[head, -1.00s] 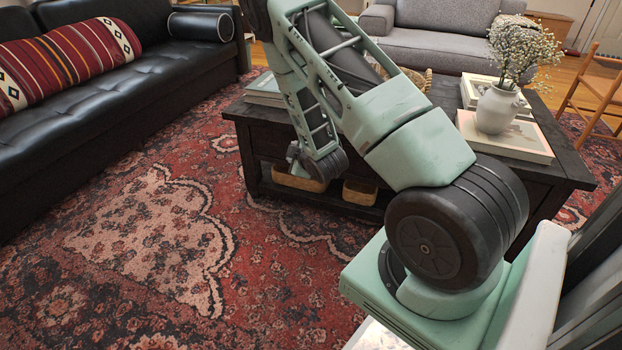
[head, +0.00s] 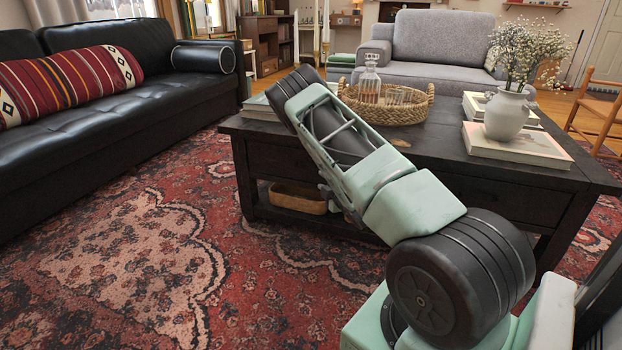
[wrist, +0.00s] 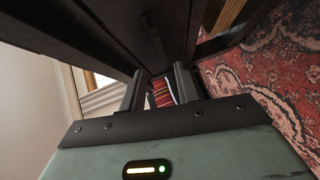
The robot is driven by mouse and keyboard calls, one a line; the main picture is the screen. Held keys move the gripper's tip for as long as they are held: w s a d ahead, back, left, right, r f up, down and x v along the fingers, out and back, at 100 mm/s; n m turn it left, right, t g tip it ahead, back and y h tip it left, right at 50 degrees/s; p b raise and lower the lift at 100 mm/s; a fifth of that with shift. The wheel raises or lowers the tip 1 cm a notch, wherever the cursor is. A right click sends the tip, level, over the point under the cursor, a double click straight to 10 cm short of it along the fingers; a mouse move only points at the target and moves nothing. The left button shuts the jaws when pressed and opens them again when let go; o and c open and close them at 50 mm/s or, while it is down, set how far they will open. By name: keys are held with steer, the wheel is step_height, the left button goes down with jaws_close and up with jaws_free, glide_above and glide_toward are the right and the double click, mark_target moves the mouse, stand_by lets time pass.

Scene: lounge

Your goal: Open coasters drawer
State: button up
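The dark wooden coffee table (head: 430,150) stands ahead of me, with dark drawer fronts below its top. One stretch of front (head: 285,162) shows left of my arm and another (head: 505,198) right of it. I cannot tell which is the coasters drawer. In the wrist view dark wood (wrist: 110,30) fills the upper part close to my gripper, with a small dark piece on it that may be a pull (wrist: 152,28). My gripper (wrist: 160,88) is open, with the striped cushion showing between its fingers. Contact with the table cannot be told. In the head view my arm hides the gripper.
On the table are a wicker tray (head: 425,108) with a glass decanter, and books (head: 515,146) under a white vase. A basket (head: 297,197) sits on the lower shelf. A black sofa (head: 110,120) stands left. The patterned rug (head: 140,250) between is clear.

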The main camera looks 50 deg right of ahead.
mark_target(310, 171)
steer(key=b+x, duration=0.4)
steer(key=x, duration=0.6)
jaws_close()
